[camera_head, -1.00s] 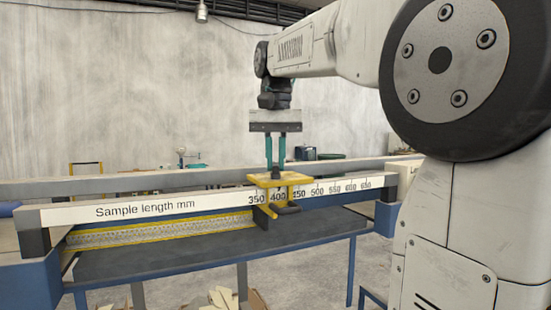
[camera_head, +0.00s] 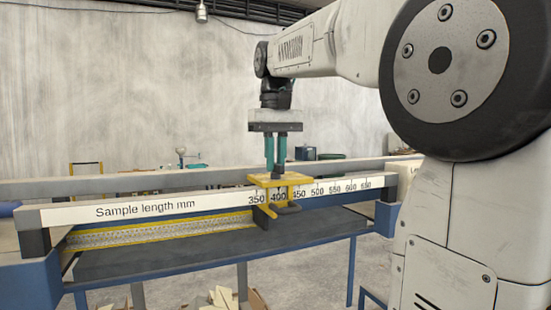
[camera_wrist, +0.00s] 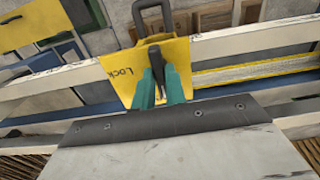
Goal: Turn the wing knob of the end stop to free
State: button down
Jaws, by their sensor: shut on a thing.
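The yellow end stop (camera_head: 293,181) sits on the white scale rail near the 400 mark. In the wrist view its yellow top plate (camera_wrist: 120,88) shows the word "Lock" left of my fingers. The dark wing knob (camera_wrist: 156,60) stands up from the plate, between my fingertips. My gripper (camera_head: 275,168) points straight down from above, and its green fingers are shut on the knob. The fingers also show in the wrist view (camera_wrist: 158,80). They hide part of the knob, and any "free" mark is not visible.
The scale rail (camera_head: 145,209), marked "Sample length mm", runs across the bench. A dark handle (camera_head: 288,209) juts out at the front of the stop. A yellow-edged strip (camera_head: 150,231) lies left of the stop, above a dark bench top (camera_head: 180,255).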

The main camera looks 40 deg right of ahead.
jog(key=c, duration=1.4)
grip_release()
jog(key=shift+c, duration=0.2)
notch_tip(320, 180, up, 8)
jog(key=shift+f, duration=0.1)
